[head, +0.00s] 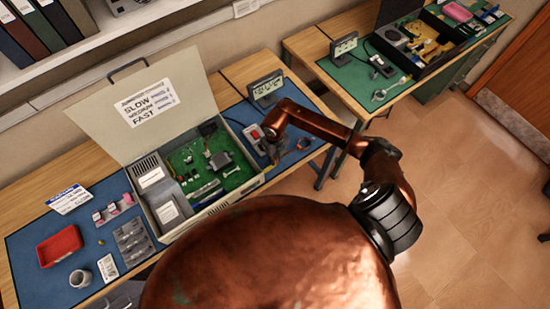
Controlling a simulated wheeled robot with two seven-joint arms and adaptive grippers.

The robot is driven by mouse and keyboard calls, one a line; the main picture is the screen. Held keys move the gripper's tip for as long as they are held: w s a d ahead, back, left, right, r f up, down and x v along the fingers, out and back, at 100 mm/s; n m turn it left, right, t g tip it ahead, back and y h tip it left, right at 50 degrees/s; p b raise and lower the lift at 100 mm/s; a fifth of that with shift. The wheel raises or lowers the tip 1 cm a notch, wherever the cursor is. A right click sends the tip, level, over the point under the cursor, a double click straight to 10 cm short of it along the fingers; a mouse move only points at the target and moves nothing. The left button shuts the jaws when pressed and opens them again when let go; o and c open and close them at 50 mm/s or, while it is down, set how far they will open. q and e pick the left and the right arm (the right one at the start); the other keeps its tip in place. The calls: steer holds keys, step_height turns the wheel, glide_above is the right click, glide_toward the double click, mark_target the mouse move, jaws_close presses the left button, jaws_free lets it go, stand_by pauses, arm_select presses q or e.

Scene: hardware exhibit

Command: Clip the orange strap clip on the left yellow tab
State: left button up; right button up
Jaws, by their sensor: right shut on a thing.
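My right gripper (272,152) is over the blue mat, just right of the open grey case (240,188). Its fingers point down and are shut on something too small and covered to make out. The orange strap clip cannot be picked out for sure. My left gripper is not in view.
A grey box with a red part (254,133) and a small display (266,88) stand close to the gripper. A red tray (60,246) and a grey cup (80,278) are at the left. A second bench (345,88) stands at the upper right, with open floor before it.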

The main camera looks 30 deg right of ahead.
steer(key=shift+f+b, duration=0.7)
steer(key=shift+f, duration=0.3)
stand_by(0.4)
steer(key=o, duration=0.9)
steer(key=shift+c, duration=0.2)
steer(key=o, duration=0.3)
steer(key=shift+r+p, duration=0.45)
steer(key=shift+r, duration=0.25)
stand_by(0.5)
steer(key=shift+r+p, duration=2)
steer(key=shift+r, duration=0.95)
